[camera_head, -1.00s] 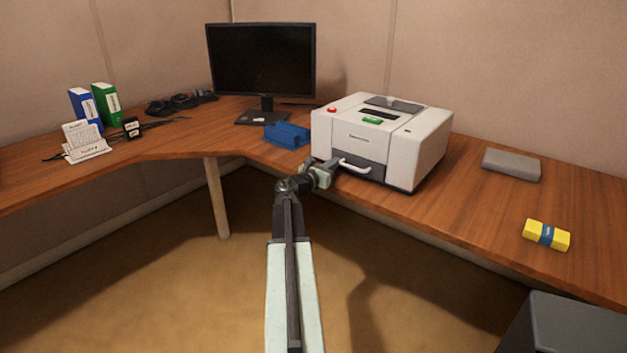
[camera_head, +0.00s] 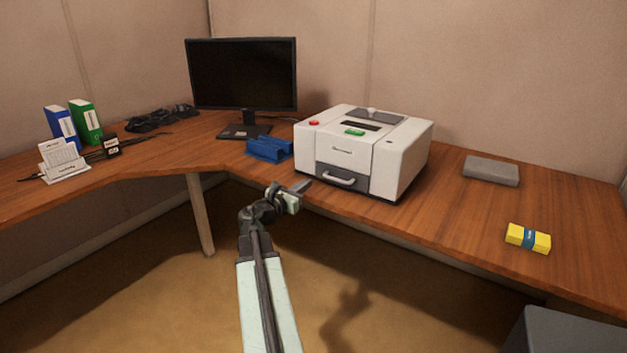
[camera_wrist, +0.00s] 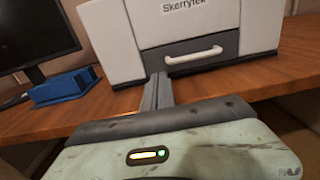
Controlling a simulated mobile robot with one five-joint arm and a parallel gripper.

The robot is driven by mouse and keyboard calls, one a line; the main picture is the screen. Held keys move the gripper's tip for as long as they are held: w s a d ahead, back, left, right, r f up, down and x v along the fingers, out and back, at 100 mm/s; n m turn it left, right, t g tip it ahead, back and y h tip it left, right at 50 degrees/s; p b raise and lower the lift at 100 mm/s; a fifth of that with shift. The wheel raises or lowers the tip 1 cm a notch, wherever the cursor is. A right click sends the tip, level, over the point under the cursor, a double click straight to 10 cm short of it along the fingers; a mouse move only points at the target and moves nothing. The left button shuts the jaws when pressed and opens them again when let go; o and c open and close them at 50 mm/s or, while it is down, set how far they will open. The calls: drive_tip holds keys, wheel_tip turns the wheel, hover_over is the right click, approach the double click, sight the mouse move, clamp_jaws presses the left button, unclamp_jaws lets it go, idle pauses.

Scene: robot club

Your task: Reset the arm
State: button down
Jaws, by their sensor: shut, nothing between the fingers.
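My arm reaches forward from the bottom of the head view. My gripper (camera_head: 304,186) is at the desk's front edge, in front of the white printer-like machine (camera_head: 407,160). In the wrist view my gripper (camera_wrist: 158,88) shows its fingers together with nothing between them, pointing toward the machine. The machine's dark drawer front with a light handle (camera_wrist: 195,56) is just beyond the fingertips. The fingers are apart from the handle. The drawer looks closed.
The wooden desk (camera_head: 440,220) bends around a corner. A blue holder (camera_head: 268,149) and a monitor (camera_head: 243,75) stand left of the machine. Binders (camera_head: 84,122) stand far left.

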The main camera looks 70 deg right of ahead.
drive_tip(key=a, duration=0.3)
drive_tip(key=w+a, duration=0.1)
drive_tip(key=a, duration=0.1)
drive_tip(key=shift+a, duration=0.35)
